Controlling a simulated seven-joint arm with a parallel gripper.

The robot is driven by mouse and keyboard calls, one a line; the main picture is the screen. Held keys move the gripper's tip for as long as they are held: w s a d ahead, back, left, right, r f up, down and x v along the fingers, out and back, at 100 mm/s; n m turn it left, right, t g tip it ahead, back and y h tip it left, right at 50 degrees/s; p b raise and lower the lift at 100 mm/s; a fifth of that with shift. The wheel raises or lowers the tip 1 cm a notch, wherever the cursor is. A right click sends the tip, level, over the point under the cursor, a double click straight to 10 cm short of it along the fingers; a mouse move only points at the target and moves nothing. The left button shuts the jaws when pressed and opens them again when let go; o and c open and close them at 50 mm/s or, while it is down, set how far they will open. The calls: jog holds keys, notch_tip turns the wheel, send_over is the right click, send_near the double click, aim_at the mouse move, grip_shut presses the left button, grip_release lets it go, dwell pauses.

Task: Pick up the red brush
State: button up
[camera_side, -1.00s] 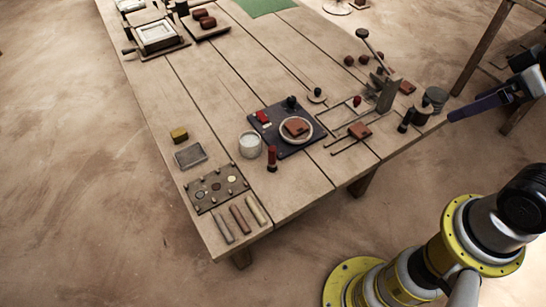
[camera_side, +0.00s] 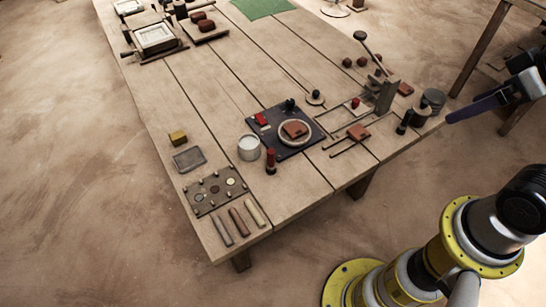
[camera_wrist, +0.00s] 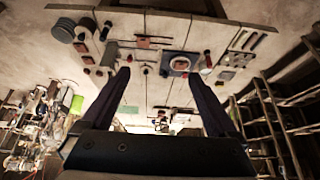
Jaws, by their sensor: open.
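A small upright thing with a red body and a dark base (camera_side: 271,161) stands near the table's front edge, just in front of the dark plate. It looks like the red brush, though its bristles are too small to make out. My gripper (camera_side: 449,117) is off the table's right end in the side view, well apart from it, with nothing held. In the wrist view my gripper (camera_wrist: 158,78) shows two dark fingers spread wide, with the table beyond them. A small red thing (camera_wrist: 207,60) shows there near the right fingertip and may be the same brush.
A white cup (camera_side: 249,147) stands close left of the red thing. The dark plate (camera_side: 283,150) behind holds a round dish with a brown tile and a red block (camera_side: 261,119). A lever press (camera_side: 386,97) stands at the right. The table's middle is mostly clear.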

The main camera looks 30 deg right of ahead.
jog(key=shift+c, duration=0.3)
jog(key=c, duration=0.4)
